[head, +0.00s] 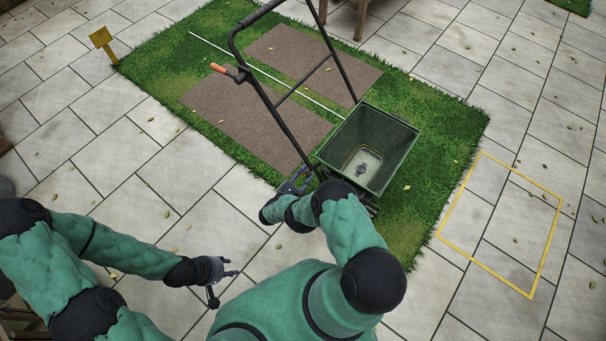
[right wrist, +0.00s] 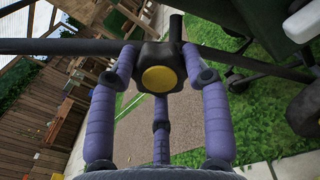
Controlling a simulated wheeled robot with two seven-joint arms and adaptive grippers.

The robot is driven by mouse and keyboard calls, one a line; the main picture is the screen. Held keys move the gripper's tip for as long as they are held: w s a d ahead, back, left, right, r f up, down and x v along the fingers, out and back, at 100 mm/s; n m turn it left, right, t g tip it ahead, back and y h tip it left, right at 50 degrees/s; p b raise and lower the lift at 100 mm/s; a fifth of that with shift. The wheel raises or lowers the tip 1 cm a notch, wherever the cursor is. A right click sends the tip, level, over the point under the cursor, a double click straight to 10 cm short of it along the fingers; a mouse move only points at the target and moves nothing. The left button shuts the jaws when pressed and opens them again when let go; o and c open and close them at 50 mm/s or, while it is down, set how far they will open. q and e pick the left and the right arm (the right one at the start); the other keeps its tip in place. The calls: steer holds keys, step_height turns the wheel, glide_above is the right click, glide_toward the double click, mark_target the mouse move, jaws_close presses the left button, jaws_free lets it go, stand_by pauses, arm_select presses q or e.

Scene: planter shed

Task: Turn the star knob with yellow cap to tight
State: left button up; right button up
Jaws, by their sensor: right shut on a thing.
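The star knob with yellow cap (right wrist: 159,79) shows in the right wrist view as a dark knob with a round yellow face, set by a dark bar. My right gripper (right wrist: 160,85) has its purple fingers closed around the knob, two at the sides and one below. In the head view my right gripper (head: 296,184) is at the lower handle frame of the green spreader (head: 368,145), and the knob is hidden there. My left gripper (head: 222,268) is over the paving, away from the spreader, with its fingers apart and nothing between them.
The spreader stands on a grass patch (head: 445,110) with brown soil beds (head: 240,105). Its black handle with an orange lever (head: 219,69) rises up and left. A yellow outlined rectangle (head: 531,295) marks clear paving at right. A yellow sign (head: 101,37) stands at the upper left.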

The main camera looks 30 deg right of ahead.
steer(key=shift+s+a+f, duration=0.1)
steer(key=shift+s+f, duration=0.25)
steer(key=shift+f, duration=0.15)
steer(key=o, duration=1.1)
steer(key=shift+w+r, duration=0.15)
steer(key=shift+w, duration=0.05)
steer(key=v, duration=1.2)
